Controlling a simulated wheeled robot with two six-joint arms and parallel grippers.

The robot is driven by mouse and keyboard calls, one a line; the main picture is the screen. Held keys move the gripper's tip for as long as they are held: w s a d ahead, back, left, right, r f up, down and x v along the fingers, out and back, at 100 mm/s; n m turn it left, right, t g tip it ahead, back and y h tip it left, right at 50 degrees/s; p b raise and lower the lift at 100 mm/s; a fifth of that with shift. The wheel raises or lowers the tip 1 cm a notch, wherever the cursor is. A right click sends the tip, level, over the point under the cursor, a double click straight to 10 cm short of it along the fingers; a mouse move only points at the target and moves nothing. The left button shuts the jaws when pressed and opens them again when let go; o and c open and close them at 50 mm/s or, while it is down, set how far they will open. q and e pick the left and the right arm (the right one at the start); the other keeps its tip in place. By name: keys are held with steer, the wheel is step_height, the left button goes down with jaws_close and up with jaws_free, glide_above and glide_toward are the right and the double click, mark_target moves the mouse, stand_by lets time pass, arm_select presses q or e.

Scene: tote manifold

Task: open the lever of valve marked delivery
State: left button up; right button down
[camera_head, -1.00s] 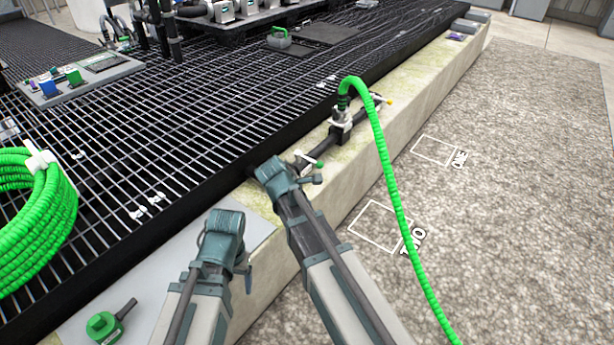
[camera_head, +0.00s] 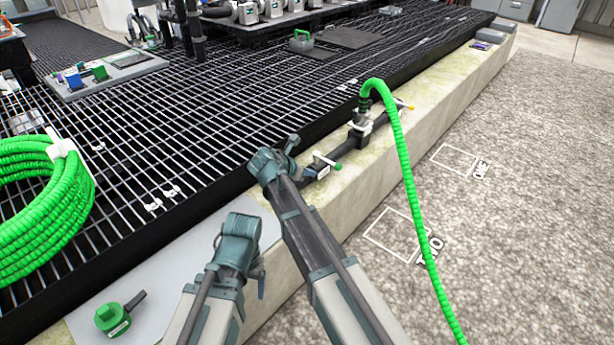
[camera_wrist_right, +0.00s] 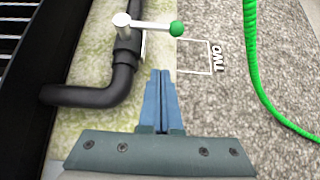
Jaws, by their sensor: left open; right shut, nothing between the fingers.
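The nearer valve on the black pipe has a white lever ending in a green ball (camera_head: 337,166). The wrist view shows the lever (camera_wrist_right: 152,25) lying crosswise to the pipe, with its green ball on the right, over the kerb. No "delivery" marking is legible. My right gripper (camera_head: 290,150) is beside the valve in the head view. In the wrist view its blue fingers (camera_wrist_right: 159,73) are shut and empty, short of the lever and right of the pipe elbow (camera_wrist_right: 122,85). My left gripper (camera_head: 260,284) is open, low over the kerb; its fingers are mostly hidden.
A green hose (camera_head: 408,185) rises from a fitting (camera_head: 360,125) farther along the pipe and arches down to the gravel. A coiled green hose (camera_head: 75,205) and a green-handled part (camera_head: 113,318) are at left. Black grating (camera_head: 200,125) borders the pale kerb (camera_head: 440,80).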

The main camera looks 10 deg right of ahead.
mark_target(327, 161)
steer(key=b+x, duration=0.3)
steer(key=x, duration=0.3)
steer(key=shift+a+f, duration=0.15)
steer(key=shift+f, duration=0.05)
arm_select(q)
steer(key=shift+f+p, duration=0.7)
steer(key=shift+f, duration=0.7)
arm_select(e)
steer(key=shift+w+d+r, duration=0.35)
steer(key=shift+w+d, duration=0.2)
steer(key=shift+d, duration=0.25)
steer(key=shift+w+d+r, duration=0.35)
steer(key=shift+w+d, duration=0.2)
steer(key=shift+d, duration=0.2)
